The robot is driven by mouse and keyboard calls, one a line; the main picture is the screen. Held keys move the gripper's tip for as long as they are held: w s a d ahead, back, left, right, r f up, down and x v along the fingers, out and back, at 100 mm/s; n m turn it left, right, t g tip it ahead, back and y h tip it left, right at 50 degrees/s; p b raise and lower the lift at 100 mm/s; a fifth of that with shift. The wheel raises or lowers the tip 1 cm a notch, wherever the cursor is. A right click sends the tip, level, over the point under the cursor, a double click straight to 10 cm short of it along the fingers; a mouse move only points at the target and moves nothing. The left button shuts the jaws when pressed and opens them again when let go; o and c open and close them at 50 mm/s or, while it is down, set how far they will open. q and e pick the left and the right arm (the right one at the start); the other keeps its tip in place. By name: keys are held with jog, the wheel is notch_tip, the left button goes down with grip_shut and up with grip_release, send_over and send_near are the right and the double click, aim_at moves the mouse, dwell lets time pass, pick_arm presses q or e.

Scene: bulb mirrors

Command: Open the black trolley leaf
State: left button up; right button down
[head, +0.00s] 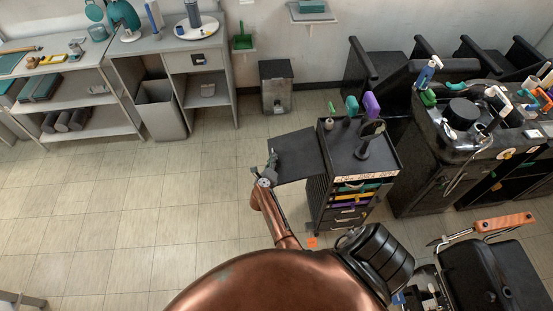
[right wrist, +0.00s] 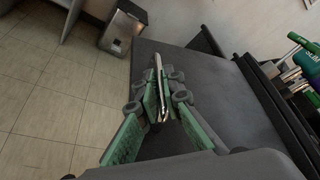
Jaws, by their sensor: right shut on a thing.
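The black trolley (head: 358,168) stands right of centre in the head view, with drawers in its front. Its black leaf (head: 298,150) sticks out from the trolley's left side and looks about level with the top. The leaf is the broad dark panel (right wrist: 222,92) in the right wrist view. My right gripper (head: 272,172) is at the leaf's outer left edge. My left gripper is not in view.
On the trolley top stand a dark post (head: 366,145) and green and purple bottles (head: 371,104). A pedal bin (head: 276,88) stands behind. A black cabinet (head: 425,180) is close on the right. The tiled floor (head: 150,215) on the left is clear.

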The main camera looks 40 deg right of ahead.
notch_tip(320, 180, up, 8)
jog(key=m+y+p, duration=0.1)
jog(key=m+p, duration=0.1)
jog(key=p, duration=0.7)
jog(key=shift+f+m+y+p, duration=0.15)
jog(key=shift+m+y+p, duration=0.15)
jog(key=shift+y+p, duration=0.1)
jog(key=shift+f, duration=0.1)
jog(key=c, duration=2.3)
grip_release()
jog(key=shift+t, duration=0.3)
jog(key=shift+c, duration=0.2)
jog(key=shift+d, duration=0.1)
jog(key=shift+s, duration=0.1)
notch_tip(320, 180, up, 10)
